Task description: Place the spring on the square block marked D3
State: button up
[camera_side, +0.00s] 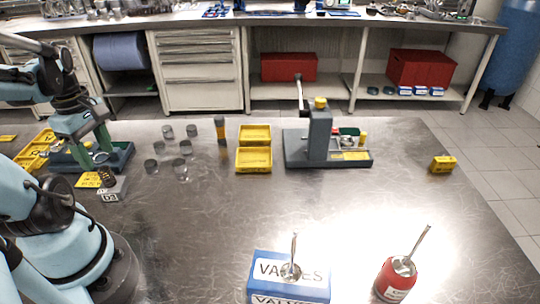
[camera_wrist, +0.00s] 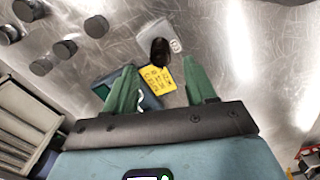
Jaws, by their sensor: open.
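The dark coil spring (camera_side: 106,177) stands on top of a grey square block (camera_side: 117,187) at the left of the bench. The block has a white label (camera_side: 109,198) on its front, too small to read surely. In the wrist view the spring (camera_wrist: 160,52) is a dark upright shape at the edge of the grey block (camera_wrist: 153,32), with the label beside it. My gripper (camera_side: 96,155) is open and empty, its green fingers pointing down behind the block and spring. In the wrist view the spring lies just beyond the gap between the fingertips (camera_wrist: 160,68), apart from both.
A blue-grey tray (camera_side: 68,161) lies under my gripper, with a yellow card (camera_side: 88,180) beside it. Several dark cylinders (camera_side: 180,168) stand to the right, then yellow trays (camera_side: 254,159) and a grey fixture (camera_side: 318,145). A VALVES box (camera_side: 290,278) and red can (camera_side: 396,279) stand in front.

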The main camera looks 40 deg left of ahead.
notch_tip(320, 180, up, 6)
jog(key=w+d+f+m+t, duration=0.2)
jog(key=w+d+m+t, duration=0.5)
jog(key=w+d+m, duration=1)
jog(key=d+m, duration=0.2)
jog(key=m, duration=0.4)
jog(key=shift+m, duration=0.4)
